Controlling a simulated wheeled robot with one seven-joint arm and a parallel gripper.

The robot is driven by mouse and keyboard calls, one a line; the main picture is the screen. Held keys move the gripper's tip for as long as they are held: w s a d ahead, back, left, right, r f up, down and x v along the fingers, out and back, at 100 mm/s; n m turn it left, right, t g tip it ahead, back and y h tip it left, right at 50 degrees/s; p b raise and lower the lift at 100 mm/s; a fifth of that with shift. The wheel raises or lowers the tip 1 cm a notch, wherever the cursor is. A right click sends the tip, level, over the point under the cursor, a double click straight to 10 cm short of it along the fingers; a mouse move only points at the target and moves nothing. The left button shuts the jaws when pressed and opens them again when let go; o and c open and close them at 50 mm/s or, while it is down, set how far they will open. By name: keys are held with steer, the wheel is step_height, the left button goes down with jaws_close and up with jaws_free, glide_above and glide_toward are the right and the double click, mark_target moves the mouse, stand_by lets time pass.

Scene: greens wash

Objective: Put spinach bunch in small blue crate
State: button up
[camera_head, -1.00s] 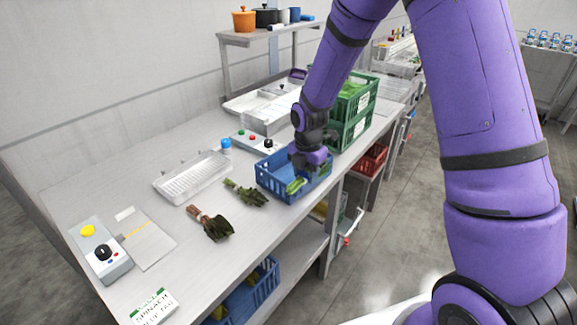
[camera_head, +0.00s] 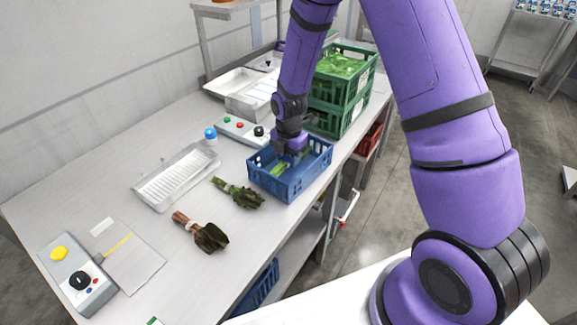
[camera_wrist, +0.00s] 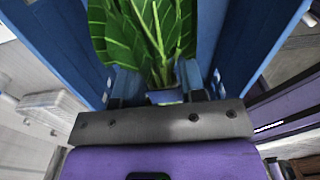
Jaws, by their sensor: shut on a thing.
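My gripper (camera_head: 289,152) reaches down into the small blue crate (camera_head: 290,186) near the front edge of the bench. In the wrist view my gripper (camera_wrist: 158,88) is shut on the stems of a leafy green bunch, the spinach bunch (camera_wrist: 140,28). Its broad leaves spread ahead of the fingers, between the blue crate walls (camera_wrist: 242,38). In the head view only a little green of the bunch shows inside the crate; the crate's front wall and my gripper hide the rest. I cannot tell whether the bunch touches the crate floor.
Two other leafy bunches lie left of the crate: one with green stems (camera_head: 238,194), one with reddish-brown stems (camera_head: 201,232). Stacked green crates (camera_head: 340,118) stand close behind the blue crate.

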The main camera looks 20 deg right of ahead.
mark_target(289, 173)
steer(key=shift+f, duration=1.85)
steer(key=shift+f, duration=0.15)
steer(key=o, duration=1)
step_height(289, 173, up, 12)
steer(key=shift+r, duration=0.25)
